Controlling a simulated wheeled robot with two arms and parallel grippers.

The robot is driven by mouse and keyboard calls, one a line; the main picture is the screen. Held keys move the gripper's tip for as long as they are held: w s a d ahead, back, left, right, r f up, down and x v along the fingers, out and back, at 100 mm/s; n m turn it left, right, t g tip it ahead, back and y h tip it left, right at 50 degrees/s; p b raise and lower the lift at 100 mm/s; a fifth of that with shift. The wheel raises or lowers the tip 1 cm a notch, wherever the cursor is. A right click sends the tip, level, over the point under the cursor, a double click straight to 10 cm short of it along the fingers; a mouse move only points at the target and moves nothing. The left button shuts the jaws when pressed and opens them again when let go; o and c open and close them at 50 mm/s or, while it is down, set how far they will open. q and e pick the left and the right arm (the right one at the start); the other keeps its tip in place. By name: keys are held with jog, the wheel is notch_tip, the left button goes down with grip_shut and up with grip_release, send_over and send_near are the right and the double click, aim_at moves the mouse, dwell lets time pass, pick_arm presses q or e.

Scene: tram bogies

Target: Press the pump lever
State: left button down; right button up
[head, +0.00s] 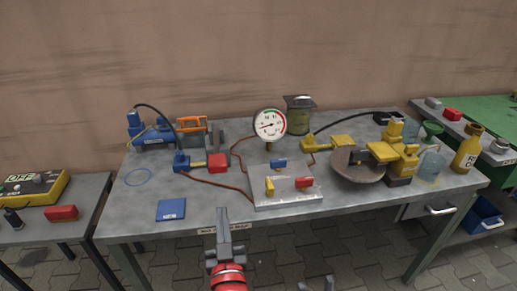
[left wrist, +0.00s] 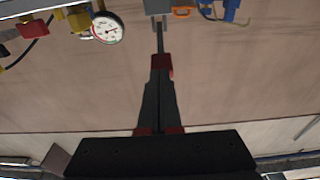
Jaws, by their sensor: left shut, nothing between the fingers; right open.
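No part is plainly marked as the pump lever, and I cannot tell which one it is. A blue unit (head: 150,135) with a black hose stands at the back left of the grey table (head: 130,215), with an orange handle (head: 190,123) beside it. A yellow unit (head: 393,150) with a black hose stands at the right. My left gripper (head: 223,214) is shut and empty above the table's front edge. Its fingers (left wrist: 160,40) point toward a grey part (left wrist: 158,7) in the left wrist view. My right gripper (head: 317,284) barely shows at the bottom edge, open.
A round gauge (head: 269,124) stands mid-table, behind a light plate (head: 288,194) with coloured blocks. A dark round bowl (head: 356,168) and bottles (head: 467,148) stand to the right. A blue pad (head: 171,209) lies front left. The area around the blue ring (head: 138,177) is mostly clear.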

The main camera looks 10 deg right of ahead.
pick_arm(q)
jog(key=w+r+g+p, duration=0.3)
jog(key=r+g+p, duration=0.2)
jog(key=r+p, duration=1.1)
jog(key=p, duration=0.6)
jog(key=shift+w+a+r+g+p, duration=0.2)
jog(key=shift+r+g+p, duration=0.1)
jog(key=shift+g, duration=0.1)
